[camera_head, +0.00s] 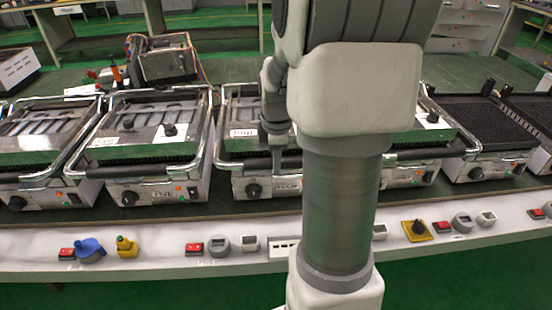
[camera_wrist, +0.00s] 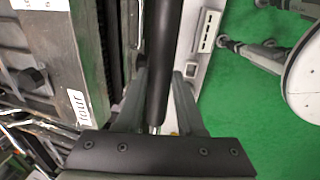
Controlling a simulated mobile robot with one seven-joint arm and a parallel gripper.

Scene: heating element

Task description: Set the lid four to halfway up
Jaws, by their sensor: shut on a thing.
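Lid four (camera_head: 243,145) is the metal top of the grill in the middle of the row; it looks down or nearly down. Its label reads "four" in the wrist view, where the lid's edge (camera_wrist: 66,60) fills the left side. Its black handle bar (camera_wrist: 165,50) runs between my fingers. My gripper (camera_wrist: 160,76) is shut on this handle; in the head view my gripper (camera_head: 277,158) reaches down at the grill's front. My arm hides the right part of this grill.
Similar grills stand on both sides, such as the left grill (camera_head: 150,135) and the right open-plated grill (camera_head: 480,120). The white front ledge (camera_head: 140,262) carries switches and knobs. Green floor (camera_wrist: 250,90) is clear in front.

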